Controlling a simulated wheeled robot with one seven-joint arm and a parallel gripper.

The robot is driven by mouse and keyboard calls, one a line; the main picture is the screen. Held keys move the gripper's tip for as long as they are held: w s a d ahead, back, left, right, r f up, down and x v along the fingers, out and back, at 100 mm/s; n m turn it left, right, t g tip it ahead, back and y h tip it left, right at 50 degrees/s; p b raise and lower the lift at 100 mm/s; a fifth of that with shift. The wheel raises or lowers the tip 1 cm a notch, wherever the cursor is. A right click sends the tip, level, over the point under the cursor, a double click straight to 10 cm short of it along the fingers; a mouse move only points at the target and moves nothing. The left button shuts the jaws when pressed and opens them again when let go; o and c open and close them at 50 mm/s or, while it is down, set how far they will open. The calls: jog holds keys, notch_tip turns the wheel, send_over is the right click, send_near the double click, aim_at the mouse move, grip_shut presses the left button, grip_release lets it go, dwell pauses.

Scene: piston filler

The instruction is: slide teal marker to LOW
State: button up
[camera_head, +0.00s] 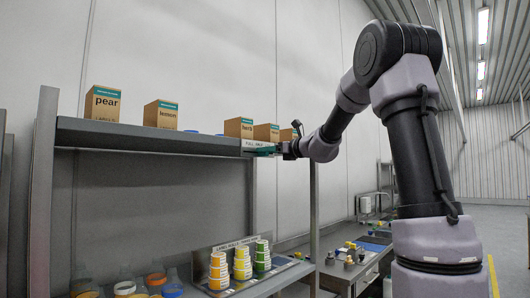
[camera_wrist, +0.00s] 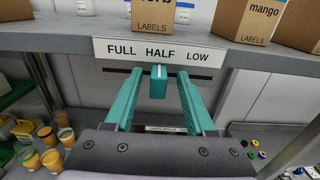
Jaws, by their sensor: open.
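The teal marker (camera_wrist: 158,84) is a small block with a white line on top, in the wrist view. It sits on a dark horizontal slot (camera_wrist: 200,76) under a white plate (camera_wrist: 160,52) reading FULL, HALF, LOW. The marker stands below HALF, left of LOW. My gripper (camera_wrist: 159,74) is open, with one teal finger on each side of the marker and a visible gap at both sides. In the head view my gripper (camera_head: 272,151) is at the shelf's front edge, in front of the plate (camera_head: 252,143); the marker cannot be made out there.
Cardboard label boxes, including the mango box (camera_wrist: 248,20) and pear box (camera_head: 102,102), stand on the shelf (camera_head: 150,130) above the plate. Colourful stacked label rolls (camera_head: 242,262) and several jars (camera_head: 150,285) stand lower down. A workbench (camera_head: 350,265) is at the right.

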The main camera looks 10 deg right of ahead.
jog(key=shift+x, duration=0.8)
grip_shut()
dwell(0.9)
